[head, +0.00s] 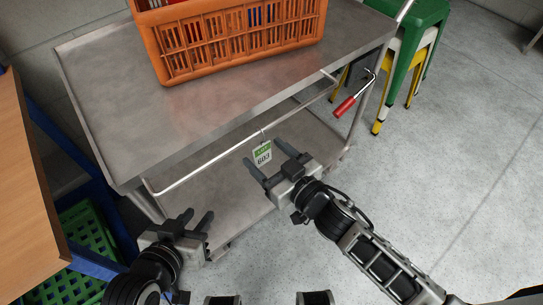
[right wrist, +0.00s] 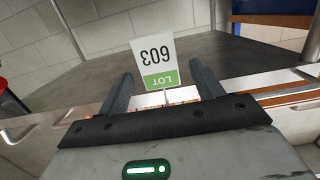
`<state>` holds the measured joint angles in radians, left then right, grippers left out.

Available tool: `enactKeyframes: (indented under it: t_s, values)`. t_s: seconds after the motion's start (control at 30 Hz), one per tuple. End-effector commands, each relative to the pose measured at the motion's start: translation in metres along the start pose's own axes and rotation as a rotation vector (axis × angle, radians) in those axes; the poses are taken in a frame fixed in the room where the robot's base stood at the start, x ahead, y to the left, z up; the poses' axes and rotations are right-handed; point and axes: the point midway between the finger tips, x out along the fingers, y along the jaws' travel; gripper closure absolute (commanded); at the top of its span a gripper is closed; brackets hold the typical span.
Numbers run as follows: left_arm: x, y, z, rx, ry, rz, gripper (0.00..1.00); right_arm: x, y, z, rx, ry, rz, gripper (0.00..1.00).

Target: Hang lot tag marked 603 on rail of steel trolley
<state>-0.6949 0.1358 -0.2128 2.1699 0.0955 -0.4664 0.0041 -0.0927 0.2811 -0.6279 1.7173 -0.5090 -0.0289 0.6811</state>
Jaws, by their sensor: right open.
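The lot tag marked 603 (head: 263,155) is white with a green LOT band. It hangs from the front rail (head: 213,160) of the steel trolley (head: 120,95) by a thin loop at its top. My right gripper (head: 267,155) is open with its fingertips close around the tag. In the right wrist view the tag (right wrist: 155,62) appears upside down between the two spread fingers (right wrist: 162,80), with a gap on each side. My left gripper (head: 199,213) is open and empty, lower left, in front of the trolley.
An orange crate (head: 235,45) stands on the trolley's top. A red-handled tool (head: 345,106) hangs at the rail's right end. Green and yellow stools (head: 412,45) stand behind right. A wooden table (head: 25,190) and green crate (head: 88,232) are at left. Floor at right is clear.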

Motion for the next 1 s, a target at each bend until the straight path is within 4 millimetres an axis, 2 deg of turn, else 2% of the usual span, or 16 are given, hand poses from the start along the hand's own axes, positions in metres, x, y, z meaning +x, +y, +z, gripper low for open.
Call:
enactKeyframes:
  t_s: [0.17,0.33,0.8,1.0]
  values:
    - [0.000,0.000,0.000,0.000,0.000,0.000,0.69,-0.001,0.000,0.000,0.000,-0.001,0.000,0.34]
    - [0.000,0.000,-0.001,0.001,0.002,0.000,0.69,-0.016,0.000,0.001,0.002,-0.002,0.000,0.34]
    - [0.003,-0.001,-0.004,0.004,0.010,-0.001,0.69,-0.123,-0.001,0.002,0.003,-0.006,0.000,0.34]
    - [0.003,-0.001,-0.003,0.002,0.008,0.000,0.69,-0.151,0.000,0.001,0.001,-0.002,0.000,0.34]
